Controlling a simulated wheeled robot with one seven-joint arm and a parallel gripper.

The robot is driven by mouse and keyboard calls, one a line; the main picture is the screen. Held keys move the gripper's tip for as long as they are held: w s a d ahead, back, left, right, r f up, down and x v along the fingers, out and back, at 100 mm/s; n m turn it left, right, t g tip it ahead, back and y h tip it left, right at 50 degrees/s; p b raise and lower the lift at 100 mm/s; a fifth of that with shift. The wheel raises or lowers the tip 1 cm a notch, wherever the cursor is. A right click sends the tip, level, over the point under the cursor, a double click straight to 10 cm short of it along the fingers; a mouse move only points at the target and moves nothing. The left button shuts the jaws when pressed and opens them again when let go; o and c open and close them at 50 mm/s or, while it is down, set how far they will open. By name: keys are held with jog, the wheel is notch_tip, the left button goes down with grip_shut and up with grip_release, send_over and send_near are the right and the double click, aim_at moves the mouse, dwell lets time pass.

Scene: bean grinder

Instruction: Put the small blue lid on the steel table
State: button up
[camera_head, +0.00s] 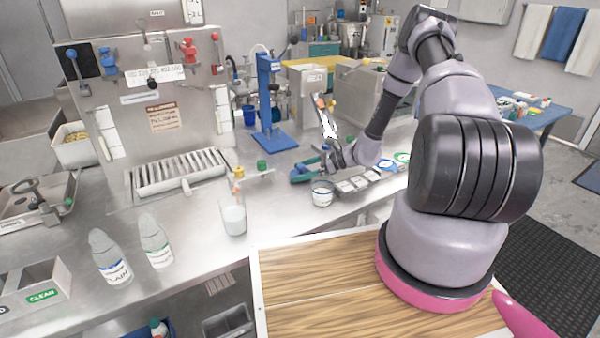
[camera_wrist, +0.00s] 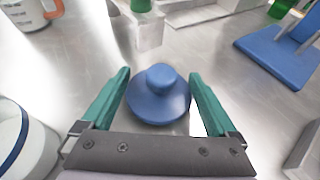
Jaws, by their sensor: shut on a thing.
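The small blue lid (camera_wrist: 158,108) is a round disc with a raised knob, seen from above in the wrist view. My gripper (camera_wrist: 159,74) has its two green fingers shut on the lid's left and right edges. In the head view my gripper (camera_head: 304,173) is low over the steel table (camera_head: 190,208), in front of the blue stand. I cannot make out the lid there. Bare steel table (camera_wrist: 205,42) shows beyond the lid in the wrist view. I cannot tell whether the lid touches the table.
A blue stand (camera_head: 275,140) is behind my gripper; its base (camera_wrist: 278,56) is at right in the wrist view. A small open jar (camera_head: 322,194) is close by in front. A green-topped block (camera_wrist: 147,28) is just beyond the lid. A beaker (camera_head: 233,217) and two bottles stand left.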

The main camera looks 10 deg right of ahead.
jog(key=shift+f, duration=0.25)
jog(key=o, duration=0.9)
